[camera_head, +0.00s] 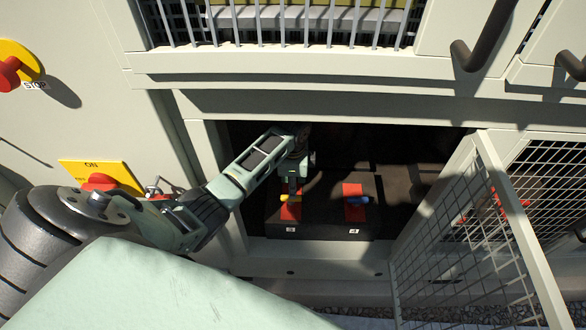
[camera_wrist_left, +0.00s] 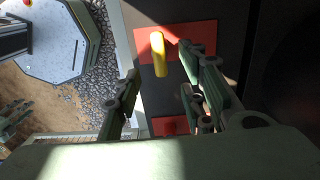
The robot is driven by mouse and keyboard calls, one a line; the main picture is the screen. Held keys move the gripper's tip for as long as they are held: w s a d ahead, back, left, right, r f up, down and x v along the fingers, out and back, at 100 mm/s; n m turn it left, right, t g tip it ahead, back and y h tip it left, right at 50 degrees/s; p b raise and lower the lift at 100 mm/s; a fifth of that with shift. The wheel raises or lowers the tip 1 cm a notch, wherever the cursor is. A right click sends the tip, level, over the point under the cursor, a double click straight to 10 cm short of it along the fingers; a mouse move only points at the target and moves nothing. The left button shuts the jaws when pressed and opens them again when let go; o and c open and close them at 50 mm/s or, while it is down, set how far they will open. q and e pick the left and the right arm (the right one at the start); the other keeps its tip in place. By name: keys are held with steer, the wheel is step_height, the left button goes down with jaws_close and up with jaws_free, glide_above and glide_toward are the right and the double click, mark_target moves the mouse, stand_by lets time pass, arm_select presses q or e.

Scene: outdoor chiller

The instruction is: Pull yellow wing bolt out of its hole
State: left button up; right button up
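The yellow wing bolt (camera_head: 284,198) stands at a red plate (camera_head: 291,210) above the label 3, on a dark block inside the open lower compartment. My left gripper (camera_head: 292,185) reaches in from the left and is just above the bolt. In the left wrist view the yellow bolt (camera_wrist_left: 158,55) shows as a bar over its red plate (camera_wrist_left: 185,32). The open fingers of my left gripper (camera_wrist_left: 158,72) are on either side of it, with visible gaps. The bolt's hole is not visible.
An open mesh door (camera_head: 460,240) stands right of the compartment. A yellow ON panel (camera_head: 100,176) is on the left wall, close to my left arm.

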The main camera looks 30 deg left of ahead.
mark_target(291, 202)
arm_select(q)
step_height(291, 202, down, 6)
steer(key=shift+f, duration=0.1)
stand_by(0.4)
jaws_close()
stand_by(0.5)
stand_by(0.4)
